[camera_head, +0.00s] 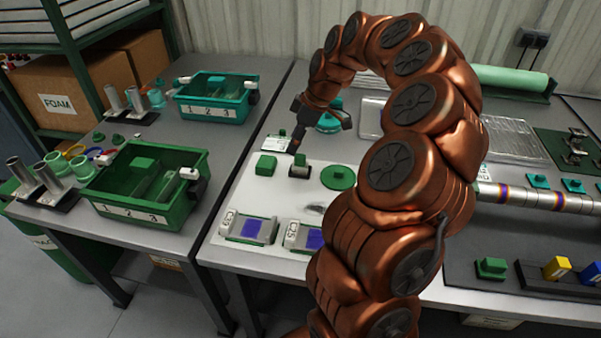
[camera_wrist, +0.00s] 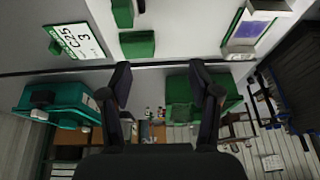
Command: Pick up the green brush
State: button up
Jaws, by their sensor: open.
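Two small green blocks lie on the light table. The right one (camera_head: 300,160) has a grey-brown lower part and looks most like the green brush, but I cannot be sure. The left one (camera_head: 266,165) is plain green. In the wrist view one plain green block (camera_wrist: 137,43) lies near the table edge, and a second green piece (camera_wrist: 122,12) is cut off at the top. My gripper (camera_wrist: 161,78) is open with nothing between its fingers. In the head view my gripper (camera_head: 296,142) hangs just above the right block; its fingers partly overlap each other there.
A round green disc (camera_head: 338,177) and two grey boxes with blue windows (camera_head: 248,229) lie nearby. A label card (camera_wrist: 77,41) lies on the table. A green bin (camera_head: 140,214) and a teal bin (camera_head: 215,117) stand on the left table, beyond a gap.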

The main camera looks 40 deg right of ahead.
send_over(297, 156)
jog(key=s+d, duration=0.3)
notch_tip(297, 156, down, 4)
jog(key=shift+r, duration=0.1)
jog(key=shift+f, duration=0.3)
jog(key=shift+w+p+x, duration=0.15)
jog(key=shift+w+x, duration=0.05)
jog(key=shift+x, duration=1.6)
jog(key=shift+w+p+x, duration=0.15)
jog(key=shift+w+x, duration=0.05)
jog(key=shift+x, duration=1.55)
jog(key=shift+a+r, duration=0.15)
grip_shut()
jog(key=shift+r+b, duration=0.3)
jog(key=shift+r, duration=1.35)
jog(key=shift+s+a+r, duration=0.1)
jog(key=shift+a+r, duration=0.05)
jog(key=s+a+b, duration=0.1)
jog(key=s+a, duration=0.2)
jog(key=a, duration=0.3)
jog(key=s+a+r, duration=0.1)
jog(key=s+a, duration=0.3)
jog(key=a, duration=0.3)
jog(key=shift+s+a+r+b, duration=0.2)
jog(key=shift+s+a+b, duration=0.1)
jog(key=shift+a+b, duration=0.05)
